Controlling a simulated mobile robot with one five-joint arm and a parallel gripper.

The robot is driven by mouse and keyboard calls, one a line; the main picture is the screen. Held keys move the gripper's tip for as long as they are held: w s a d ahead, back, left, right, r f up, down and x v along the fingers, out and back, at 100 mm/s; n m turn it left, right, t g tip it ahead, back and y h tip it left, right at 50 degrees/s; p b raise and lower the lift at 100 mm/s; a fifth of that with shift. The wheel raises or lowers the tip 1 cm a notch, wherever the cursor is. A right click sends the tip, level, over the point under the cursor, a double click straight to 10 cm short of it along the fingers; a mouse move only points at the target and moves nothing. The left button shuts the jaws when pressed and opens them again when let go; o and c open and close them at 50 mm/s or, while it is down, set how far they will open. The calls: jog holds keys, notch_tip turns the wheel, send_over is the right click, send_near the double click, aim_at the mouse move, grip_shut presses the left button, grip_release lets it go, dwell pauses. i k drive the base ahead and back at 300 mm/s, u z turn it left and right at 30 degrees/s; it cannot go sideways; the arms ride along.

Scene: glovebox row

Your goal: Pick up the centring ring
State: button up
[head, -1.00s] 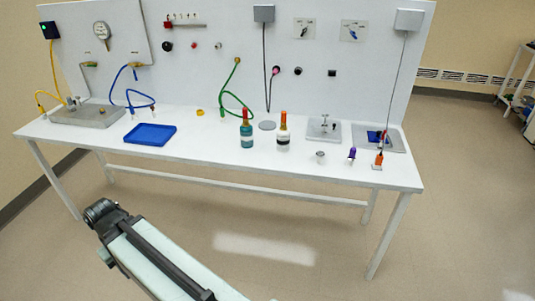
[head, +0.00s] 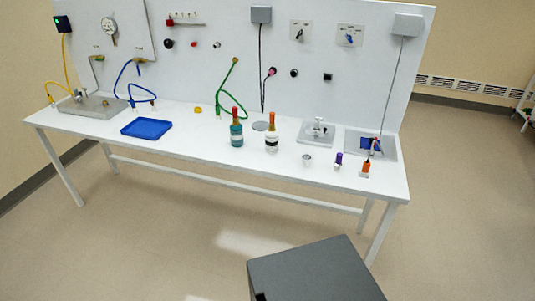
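A small silvery, ring-like piece (head: 307,159) stands on the white bench near its front edge, right of the middle; it may be the centring ring, but it is too small to be sure. A flat grey disc (head: 260,126) lies farther back, behind the two bottles. A small yellow piece (head: 198,110) lies left of the middle. My gripper is not in view, so I cannot see whether it holds anything. Nothing covers the silvery piece.
A teal bottle (head: 236,134) and a dark-and-white bottle (head: 272,139) stand left of the silvery piece. A purple item (head: 338,160) and an orange item (head: 365,169) stand to its right. A blue tray (head: 147,128) lies left. A large grey block (head: 315,272) fills the lower foreground.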

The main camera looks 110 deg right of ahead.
aim_at(309, 156)
jog(key=u, duration=0.05)
jog(key=k, duration=2.7)
jog(key=z, duration=0.8)
jog(key=i, duration=1.05)
jog(key=u, duration=0.1)
